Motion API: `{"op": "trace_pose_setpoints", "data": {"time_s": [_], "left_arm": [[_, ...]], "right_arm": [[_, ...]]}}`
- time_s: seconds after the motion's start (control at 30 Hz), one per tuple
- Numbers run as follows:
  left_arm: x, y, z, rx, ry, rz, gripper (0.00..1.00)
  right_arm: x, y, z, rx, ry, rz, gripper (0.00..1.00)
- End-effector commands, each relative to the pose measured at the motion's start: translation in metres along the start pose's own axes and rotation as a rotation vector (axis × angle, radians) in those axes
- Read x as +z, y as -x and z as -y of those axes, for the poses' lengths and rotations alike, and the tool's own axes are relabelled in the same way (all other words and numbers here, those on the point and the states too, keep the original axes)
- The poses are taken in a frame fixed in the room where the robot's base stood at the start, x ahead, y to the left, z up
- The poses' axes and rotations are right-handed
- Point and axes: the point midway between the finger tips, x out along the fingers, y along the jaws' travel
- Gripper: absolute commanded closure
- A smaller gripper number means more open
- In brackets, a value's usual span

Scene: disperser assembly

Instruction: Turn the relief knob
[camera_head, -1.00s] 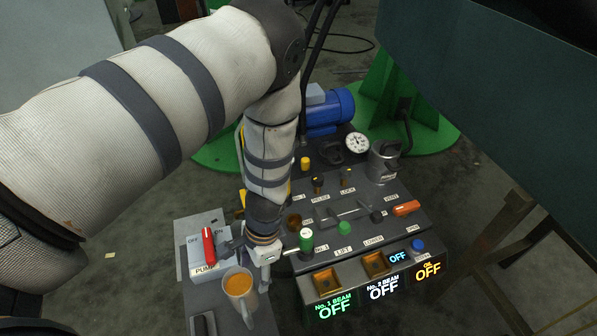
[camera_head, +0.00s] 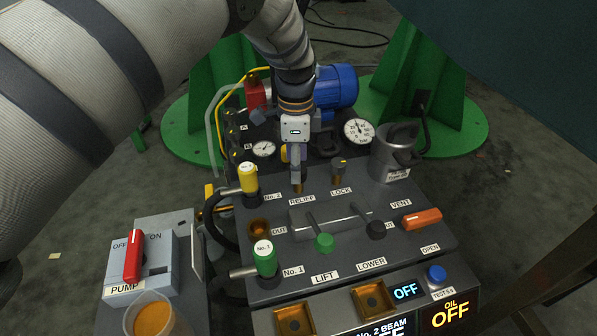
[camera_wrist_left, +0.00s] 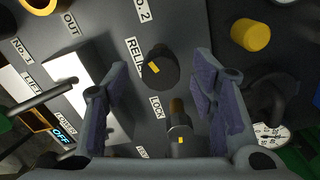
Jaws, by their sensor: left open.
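The relief knob is black with a yellow mark. In the left wrist view the knob (camera_wrist_left: 160,66) sits beside the "RELIEF" label, in the gap between my fingers. My left gripper (camera_wrist_left: 162,78) is open, with one dark-padded finger on each side of the knob; I cannot tell whether they touch it. In the head view my left gripper (camera_head: 297,168) points down over the panel behind the "RELIEF" label and hides most of the knob. My right gripper is not in view.
The lock knob (camera_head: 338,168) stands close to the right. The yellow No. 2 plug (camera_head: 248,178) and green No. 1 plug (camera_head: 264,259) are to the left. A pressure gauge (camera_head: 357,131), blue motor (camera_head: 337,88) and grey canister (camera_head: 393,152) lie behind or right.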

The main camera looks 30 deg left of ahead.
Motion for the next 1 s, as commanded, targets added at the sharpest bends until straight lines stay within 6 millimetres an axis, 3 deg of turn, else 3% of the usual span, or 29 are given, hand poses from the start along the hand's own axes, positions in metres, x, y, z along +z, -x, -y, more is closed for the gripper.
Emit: {"op": "trace_pose_setpoints", "data": {"time_s": [0.1, 0.4, 0.6, 0.63, 1.0], "left_arm": [[0.0, -0.0143, 0.0002, 0.0, 0.001, 0.001, 0.48], [-0.0001, -0.016, 0.0001, -0.002, 0.0, 0.0, 0.48], [-0.0001, -0.0161, 0.0, -0.001, 0.001, 0.0, 0.94], [-0.0001, -0.0161, -0.0001, -0.001, 0.001, 0.0, 0.96], [0.0001, -0.0155, -0.0009, 0.001, 0.056, -0.001, 0.96]], "right_arm": [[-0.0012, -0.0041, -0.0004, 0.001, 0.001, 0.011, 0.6], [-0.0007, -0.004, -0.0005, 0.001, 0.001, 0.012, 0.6], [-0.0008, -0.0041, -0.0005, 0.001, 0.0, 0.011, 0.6], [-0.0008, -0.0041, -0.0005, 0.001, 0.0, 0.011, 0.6], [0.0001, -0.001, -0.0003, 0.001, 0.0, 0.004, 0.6]]}}
